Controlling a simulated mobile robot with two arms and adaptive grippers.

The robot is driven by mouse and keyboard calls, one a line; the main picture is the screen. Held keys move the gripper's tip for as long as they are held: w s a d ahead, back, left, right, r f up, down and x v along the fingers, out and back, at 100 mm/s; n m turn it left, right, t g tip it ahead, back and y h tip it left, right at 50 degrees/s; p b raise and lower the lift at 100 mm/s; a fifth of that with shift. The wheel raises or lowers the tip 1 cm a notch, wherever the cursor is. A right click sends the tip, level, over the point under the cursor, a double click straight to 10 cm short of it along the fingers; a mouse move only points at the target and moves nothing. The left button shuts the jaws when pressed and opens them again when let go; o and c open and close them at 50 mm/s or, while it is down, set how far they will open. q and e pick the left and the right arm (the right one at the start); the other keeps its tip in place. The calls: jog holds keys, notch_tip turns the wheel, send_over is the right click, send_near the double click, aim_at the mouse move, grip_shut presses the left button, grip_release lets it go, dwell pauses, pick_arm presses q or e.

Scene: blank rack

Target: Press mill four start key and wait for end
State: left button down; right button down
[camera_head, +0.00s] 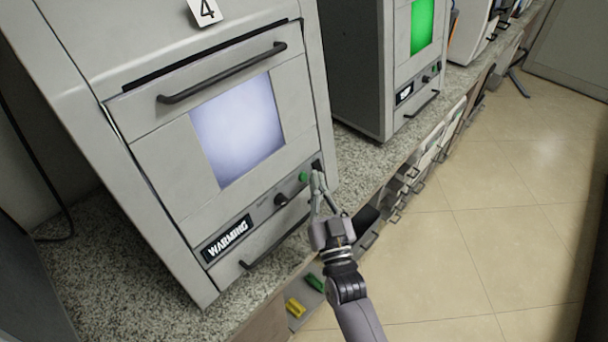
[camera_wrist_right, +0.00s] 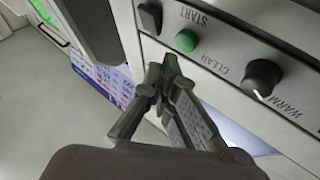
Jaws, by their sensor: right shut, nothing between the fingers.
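Mill four (camera_head: 150,130) is a grey machine with a "4" tag (camera_head: 206,10) on top, a lit pale window (camera_head: 240,128) and a display (camera_head: 228,238) reading "WARMING". Its black START key (camera_wrist_right: 150,18) sits at the panel's end, beside a green button (camera_wrist_right: 187,40) and a black knob (camera_wrist_right: 263,77). The green button also shows in the head view (camera_head: 304,177). My right gripper (camera_head: 318,180) is shut and empty, its tips in front of the panel close to the key. In the wrist view the fingertips (camera_wrist_right: 160,80) appear apart from the key. My left gripper is not in view.
A second machine (camera_head: 360,60) with a green screen (camera_head: 422,25) stands to the right on the same speckled counter (camera_head: 365,160). Drawers with handles line the counter front. Yellow (camera_head: 295,307) and green (camera_head: 315,282) items lie below the edge. The tiled floor (camera_head: 500,210) is open.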

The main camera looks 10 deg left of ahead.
jog(key=s+d+p, duration=0.1)
jog(key=s+d+r+p, duration=0.1)
jog(key=d, duration=0.1)
jog(key=shift+s+d, duration=0.3)
jog(key=shift+s, duration=0.05)
dwell(0.6)
jog(key=s+d+f+g+h, duration=0.1)
jog(key=s+d+f+g, duration=0.15)
jog(key=f, duration=0.85)
jog(key=s+d+f+g+h, duration=0.1)
jog(key=s+d+f+g, duration=0.2)
jog(key=f, duration=0.9)
jog(key=s+d+f+g+h, duration=0.1)
jog(key=s+d+f+g, duration=0.3)
jog(key=f, duration=0.7)
jog(key=s+d+f+g+h, duration=0.2)
jog(key=s+d+f+g, duration=0.2)
jog(key=s+f, duration=0.9)
jog(key=s+d+f+g, duration=0.2)
jog(key=s+d, duration=0.1)
jog(key=s, duration=0.4)
jog(key=s+d+f+g+h, duration=0.1)
jog(key=s+d+f, duration=0.1)
jog(key=s, duration=0.5)
jog(key=s+d+f+g+h, duration=0.1)
jog(key=s+d+f+g, duration=0.1)
jog(key=s, duration=0.5)
jog(key=shift+d+f+g, duration=0.35)
jog(key=shift+d+f, duration=0.15)
jog(key=shift+d, duration=0.45)
